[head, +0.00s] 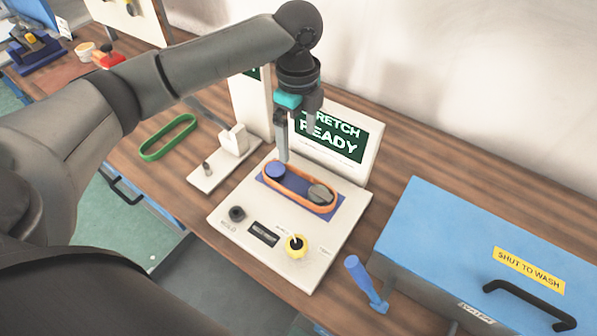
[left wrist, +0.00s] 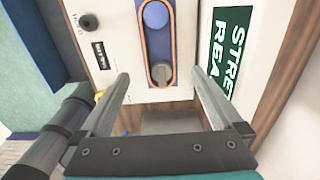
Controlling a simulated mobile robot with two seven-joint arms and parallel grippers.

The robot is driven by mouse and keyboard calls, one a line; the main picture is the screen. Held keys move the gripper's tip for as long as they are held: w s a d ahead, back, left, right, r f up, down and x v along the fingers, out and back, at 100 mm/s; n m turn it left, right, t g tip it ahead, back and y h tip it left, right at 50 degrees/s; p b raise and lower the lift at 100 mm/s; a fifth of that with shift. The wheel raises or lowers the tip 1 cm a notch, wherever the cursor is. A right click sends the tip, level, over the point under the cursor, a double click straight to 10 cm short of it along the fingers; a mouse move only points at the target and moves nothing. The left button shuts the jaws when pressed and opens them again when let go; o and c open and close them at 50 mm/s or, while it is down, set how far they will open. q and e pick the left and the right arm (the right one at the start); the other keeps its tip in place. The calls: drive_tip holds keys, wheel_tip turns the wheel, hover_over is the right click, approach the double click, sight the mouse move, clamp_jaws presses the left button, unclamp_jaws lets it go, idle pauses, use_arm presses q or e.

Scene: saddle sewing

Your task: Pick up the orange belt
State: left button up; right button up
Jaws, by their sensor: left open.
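The orange belt (head: 298,191) is looped around a blue round pulley (head: 276,170) and a grey pulley (head: 319,194) on the blue panel of a white stretch machine (head: 341,230). In the left wrist view the belt (left wrist: 146,52) lies ahead of the fingers, around both pulleys. My left gripper (head: 296,141) is open and empty, above the machine just behind the belt. In the left wrist view its two fingers (left wrist: 160,88) are spread wide, with the belt between their lines. My right gripper is not in view.
A green belt (head: 168,138) lies on the table at left, beside a white stand (head: 225,160). A sign reading READY (head: 337,140) stands behind the machine. A blue hammer-like tool (head: 366,283) and a blue box (head: 480,260) are at right.

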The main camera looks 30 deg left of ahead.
use_arm(q)
approach(298, 187)
drive_tip(key=shift+s+b, duration=0.15)
drive_tip(key=shift+b, duration=0.25)
drive_tip(key=shift+f, duration=0.9)
wheel_tip(298, 187, down, 5)
drive_tip(key=shift+r+b, duration=0.15)
drive_tip(key=shift+b, duration=0.2)
drive_tip(key=c, duration=1.4)
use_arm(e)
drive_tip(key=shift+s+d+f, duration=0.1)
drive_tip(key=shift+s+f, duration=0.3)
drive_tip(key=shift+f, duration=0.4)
use_arm(q)
drive_tip(key=shift+r, duration=0.15)
